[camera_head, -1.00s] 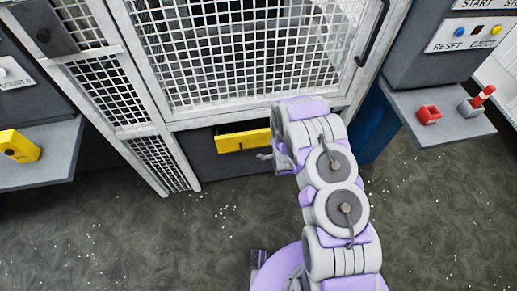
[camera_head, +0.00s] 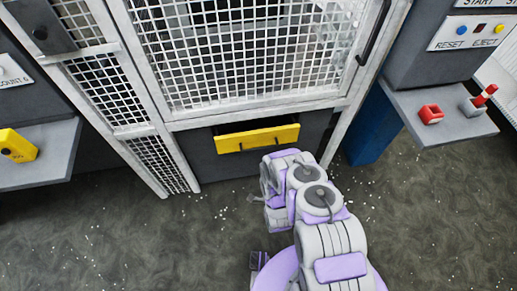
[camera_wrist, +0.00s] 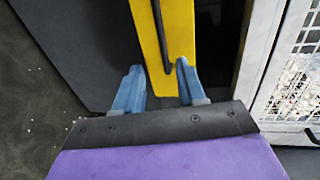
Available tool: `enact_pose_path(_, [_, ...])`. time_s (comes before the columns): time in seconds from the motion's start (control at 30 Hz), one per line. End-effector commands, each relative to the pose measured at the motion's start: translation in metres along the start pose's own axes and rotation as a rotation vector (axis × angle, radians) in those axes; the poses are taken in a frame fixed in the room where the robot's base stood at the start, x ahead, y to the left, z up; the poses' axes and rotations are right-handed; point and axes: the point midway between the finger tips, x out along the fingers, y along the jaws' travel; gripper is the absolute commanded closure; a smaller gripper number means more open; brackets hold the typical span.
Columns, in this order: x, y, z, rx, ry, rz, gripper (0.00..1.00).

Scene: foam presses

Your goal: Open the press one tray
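The press one tray shows as a drawer with a yellow front (camera_head: 257,138) low on the press. It stands partly out, with a dark gap behind its top edge. In the wrist view the yellow front (camera_wrist: 181,30) runs down between my fingers, with a dark bar handle (camera_wrist: 159,35) on it. My gripper (camera_wrist: 158,84) is open, its two blue fingers apart. The handle's lower end lies between the fingers, closer to the right one; I cannot tell whether they touch. In the head view my gripper (camera_head: 260,196) is below and in front of the tray.
A white mesh door (camera_head: 250,55) covers the press above the tray. A grey shelf with a red block (camera_head: 431,114) juts out at right; another with a yellow box (camera_head: 17,146) is at left. White bits lie on the open dark floor (camera_head: 130,240).

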Motion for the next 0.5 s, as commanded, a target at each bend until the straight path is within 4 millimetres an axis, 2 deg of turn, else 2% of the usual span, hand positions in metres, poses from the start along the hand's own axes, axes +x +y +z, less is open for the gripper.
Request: enact_pose_path(0.5, [0.098, -0.001, 0.000, -0.002, 0.000, -0.007, 0.60])
